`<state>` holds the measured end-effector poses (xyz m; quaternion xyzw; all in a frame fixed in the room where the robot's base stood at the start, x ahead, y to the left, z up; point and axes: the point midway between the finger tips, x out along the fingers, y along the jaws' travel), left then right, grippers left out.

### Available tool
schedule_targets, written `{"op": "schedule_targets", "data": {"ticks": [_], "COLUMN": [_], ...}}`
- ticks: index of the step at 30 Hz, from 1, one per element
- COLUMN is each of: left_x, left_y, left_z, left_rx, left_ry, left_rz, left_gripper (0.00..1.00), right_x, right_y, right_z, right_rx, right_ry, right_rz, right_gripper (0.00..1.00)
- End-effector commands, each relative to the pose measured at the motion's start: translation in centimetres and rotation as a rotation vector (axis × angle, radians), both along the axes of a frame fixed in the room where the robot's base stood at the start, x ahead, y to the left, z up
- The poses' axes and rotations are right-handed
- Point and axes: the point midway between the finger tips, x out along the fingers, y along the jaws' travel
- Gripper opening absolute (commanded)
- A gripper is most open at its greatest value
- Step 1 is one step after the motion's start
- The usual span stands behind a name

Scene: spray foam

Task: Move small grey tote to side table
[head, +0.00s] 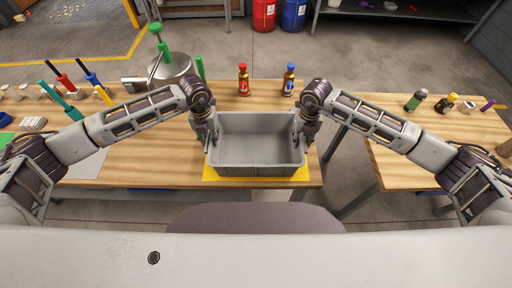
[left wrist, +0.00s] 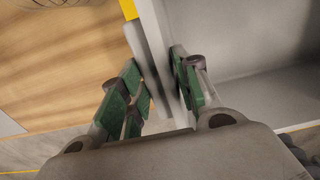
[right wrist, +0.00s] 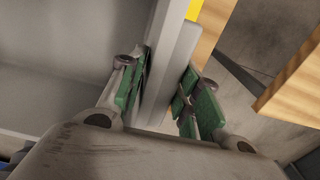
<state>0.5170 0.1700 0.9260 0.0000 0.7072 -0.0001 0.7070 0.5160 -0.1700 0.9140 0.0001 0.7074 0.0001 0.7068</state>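The small grey tote (head: 256,169) is an open, empty bin near the right end of the wooden table, over a yellow mat (head: 212,177). It looks level; I cannot tell whether its base touches the mat. My left gripper (head: 211,138) is at its left wall, and my right gripper (head: 301,137) is at its right wall. In the left wrist view, the left gripper's green-padded fingers (left wrist: 160,88) close on both sides of the tote wall (left wrist: 152,35). In the right wrist view, the right gripper's fingers (right wrist: 165,90) likewise pinch the opposite wall (right wrist: 169,60).
A second wooden table (head: 400,165) stands at the right, across a floor gap, with bottles (head: 416,101) at its back and clear space in front. A red-capped bottle (head: 243,79) and a blue-capped bottle (head: 289,79) stand behind the tote. Tools and a metal pot (head: 173,69) occupy the left.

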Motion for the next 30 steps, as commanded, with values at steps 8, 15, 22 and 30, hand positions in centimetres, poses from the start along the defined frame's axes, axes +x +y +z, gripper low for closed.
{"op": "schedule_targets", "data": {"ticks": [8,15,22,30], "left_x": [0.0,0.0,0.0,0.0], "left_y": [0.0,0.0,0.0,0.0], "left_z": [0.0,0.1,0.3,1.1], "left_rx": [0.000,0.000,0.000,0.000], "left_ry": [0.000,-0.001,-0.001,-0.001], "left_rz": [0.000,0.000,0.000,0.000], "left_gripper": [0.00,0.00,0.00,0.00], "right_x": [0.0,0.0,0.0,0.0], "right_y": [0.0,0.0,0.0,0.0], "right_z": [0.0,0.1,0.3,1.1], "right_rx": [0.000,0.000,0.000,0.000], "right_ry": [0.000,-0.001,-0.001,-0.001], "right_rz": [0.000,0.000,0.000,0.000], "right_gripper": [0.00,0.00,0.00,0.00]}}
